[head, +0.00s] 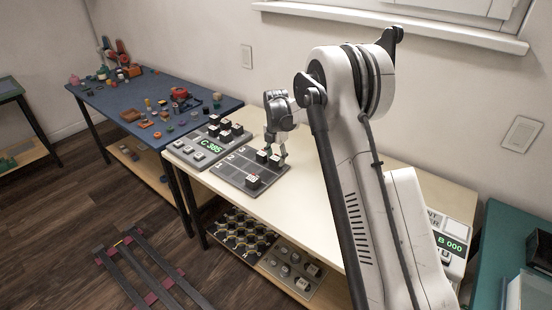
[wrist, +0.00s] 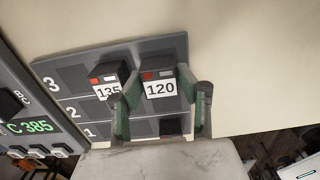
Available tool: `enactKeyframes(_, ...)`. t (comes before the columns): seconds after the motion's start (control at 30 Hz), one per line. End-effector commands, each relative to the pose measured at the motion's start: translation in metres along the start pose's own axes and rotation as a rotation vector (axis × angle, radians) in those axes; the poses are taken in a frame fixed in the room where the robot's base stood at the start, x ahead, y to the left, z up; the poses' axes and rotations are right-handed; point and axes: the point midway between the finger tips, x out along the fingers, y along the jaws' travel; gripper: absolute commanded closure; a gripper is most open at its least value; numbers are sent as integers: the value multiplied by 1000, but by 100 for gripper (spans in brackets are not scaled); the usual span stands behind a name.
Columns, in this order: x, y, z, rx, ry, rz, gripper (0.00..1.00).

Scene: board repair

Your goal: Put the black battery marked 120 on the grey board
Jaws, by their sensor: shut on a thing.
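The black battery marked 120 (wrist: 160,88) has a white label and a red mark on top. My gripper (wrist: 162,98) is shut on it, one green-padded finger on each side. The grey board (wrist: 75,85), with rows numbered 1, 2 and 3, lies under it; I cannot tell whether the battery touches the board. A battery marked 135 (wrist: 108,87) stands close on its left. In the head view my gripper (head: 275,153) points down at the far right part of the grey board (head: 232,170). Another battery (head: 252,182) sits near the board's front corner.
A grey panel reading C 385 (head: 210,147) with several black blocks stands left of the board. The pale table (head: 310,200) is clear to the right, up to a panel reading B 000 (head: 452,243). A blue table (head: 150,100) with many small items stands behind left.

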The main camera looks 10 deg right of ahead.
Motion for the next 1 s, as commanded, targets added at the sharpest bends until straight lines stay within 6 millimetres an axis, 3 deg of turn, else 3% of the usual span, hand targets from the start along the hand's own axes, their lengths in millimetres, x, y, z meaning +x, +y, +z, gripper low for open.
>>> enactKeyframes(0.63,9,0,0,0,0,0,96)
enactKeyframes(0.67,9,0,0,0,0,0,65)
enactKeyframes(0.7,9,0,0,0,0,0,60)
enactKeyframes(0.83,8,0,0,0,0,0,44)
enactKeyframes(1.0,8,0,0,0,0,0,44)
